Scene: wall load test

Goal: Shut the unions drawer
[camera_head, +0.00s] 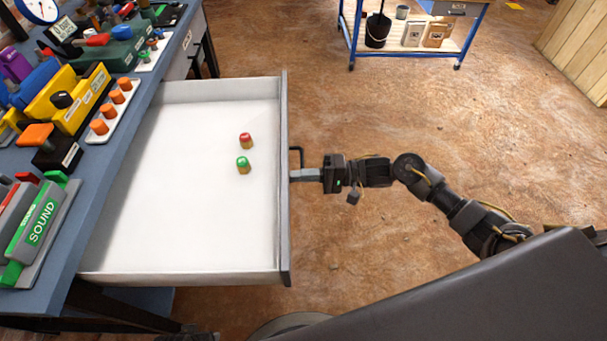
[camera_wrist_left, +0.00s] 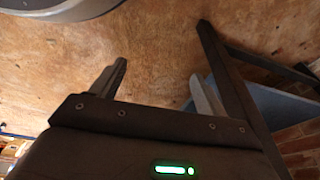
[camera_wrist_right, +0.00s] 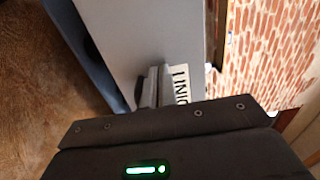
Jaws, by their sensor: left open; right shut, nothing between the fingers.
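The unions drawer (camera_head: 190,225) is pulled far out from the blue workbench in the head view. Its inside is white, and two small fittings lie in it, one with a red top (camera_head: 246,140) and one with a green top (camera_head: 243,165). A dark handle (camera_head: 296,152) is on its front. My right gripper (camera_head: 293,176) is shut and empty, its tips at the drawer front beside the handle; I cannot tell if they touch. In the right wrist view its fingers (camera_wrist_right: 150,88) partly cover the label (camera_wrist_right: 181,85) reading "UNIO". My left gripper (camera_wrist_left: 158,85) is open and empty.
The workbench top (camera_head: 105,170) at the left carries tools, orange knobs and a "SOUND" box (camera_head: 40,222). A blue-framed cart (camera_head: 408,52) with a bucket stands at the back. The brown floor (camera_head: 430,110) right of the drawer is otherwise clear.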

